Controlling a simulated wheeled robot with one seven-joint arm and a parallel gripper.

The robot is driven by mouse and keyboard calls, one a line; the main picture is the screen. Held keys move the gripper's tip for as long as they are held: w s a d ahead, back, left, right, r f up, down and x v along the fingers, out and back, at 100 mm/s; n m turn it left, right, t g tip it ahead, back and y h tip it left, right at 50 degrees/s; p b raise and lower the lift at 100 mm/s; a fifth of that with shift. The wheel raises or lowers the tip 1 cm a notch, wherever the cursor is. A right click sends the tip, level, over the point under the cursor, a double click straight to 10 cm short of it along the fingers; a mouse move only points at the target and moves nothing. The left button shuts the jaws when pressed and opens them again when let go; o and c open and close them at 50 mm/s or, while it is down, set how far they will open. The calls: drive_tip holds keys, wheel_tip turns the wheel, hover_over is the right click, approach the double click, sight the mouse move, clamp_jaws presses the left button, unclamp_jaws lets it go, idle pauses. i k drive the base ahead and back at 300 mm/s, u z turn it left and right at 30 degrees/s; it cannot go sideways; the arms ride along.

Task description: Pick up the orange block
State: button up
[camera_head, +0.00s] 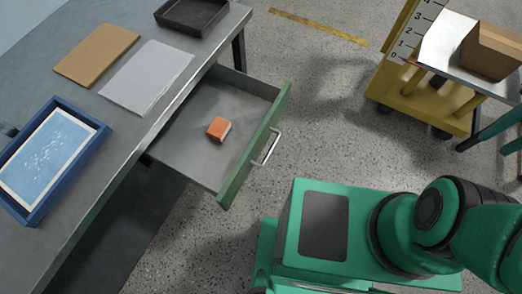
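The orange block (219,128) is a small cube. It lies on the bare grey floor of an open drawer (187,150), near the middle and closer to the drawer's front. The drawer has a green front panel with a metal handle (267,147) and is pulled out from the grey workbench. Nothing covers the block. My gripper is outside the view; only green and black links of my arm show at the lower right, apart from the drawer.
On the workbench (110,130) are a blue-framed tray (88,118), a grey sheet (147,76), a brown board (97,53) and a black tray (192,14). A yellow cart (405,88) at upper right stands near a brown box (491,50). The speckled floor between is clear.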

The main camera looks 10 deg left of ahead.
sight(220, 129)
drive_tip(key=u, duration=2.15)
drive_tip(key=k, duration=0.9)
drive_tip(key=z, duration=0.75)
drive_tip(key=i, duration=1)
